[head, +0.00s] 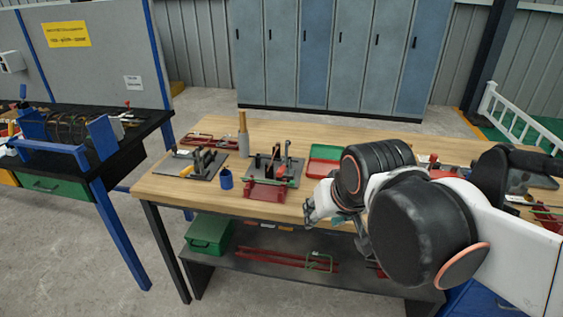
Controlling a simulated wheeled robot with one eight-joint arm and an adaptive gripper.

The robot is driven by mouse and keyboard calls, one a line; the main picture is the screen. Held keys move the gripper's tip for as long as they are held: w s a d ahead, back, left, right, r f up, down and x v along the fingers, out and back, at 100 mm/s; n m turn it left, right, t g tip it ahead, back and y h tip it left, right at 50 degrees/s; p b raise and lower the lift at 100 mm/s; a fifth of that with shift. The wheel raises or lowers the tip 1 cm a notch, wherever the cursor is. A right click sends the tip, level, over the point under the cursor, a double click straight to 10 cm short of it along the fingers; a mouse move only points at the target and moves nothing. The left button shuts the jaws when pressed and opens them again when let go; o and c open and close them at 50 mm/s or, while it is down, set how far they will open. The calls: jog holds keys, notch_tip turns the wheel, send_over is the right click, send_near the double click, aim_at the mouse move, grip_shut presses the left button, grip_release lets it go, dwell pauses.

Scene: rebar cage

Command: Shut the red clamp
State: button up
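A dark plate with upright clamp hardware (276,165) stands on the wooden workbench (230,196), left of my arm. A red block-like part (265,189) sits at its front edge. Small red parts show in the hardware, but I cannot tell for certain which piece is the red clamp, or whether it is open or shut. My gripper (335,215) is at the bench's front edge, to the right of this plate and apart from it. Its fingers are small and partly hidden by my arm, so their opening is unclear.
A second plate with a clamp (202,161), a blue cup (226,179), a wooden-handled tool (243,136) and a green and red tray (324,160) share the bench. Below are a green box (208,234) and red bars (283,257). My arm hides part of the bench's right side.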

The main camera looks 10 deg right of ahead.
jog(key=w+r+m+p, duration=0.1)
jog(key=w+r+p, duration=0.25)
jog(key=w, duration=0.45)
jog(key=m+g+p, duration=0.2)
jog(key=m+p, duration=0.2)
jog(key=p, duration=0.5)
send_over(281, 169)
jog(key=s, duration=0.6)
jog(key=f, duration=0.2)
jog(key=b+x, duration=0.3)
jog(key=x, duration=1)
jog(key=shift+w, duration=0.25)
grip_shut()
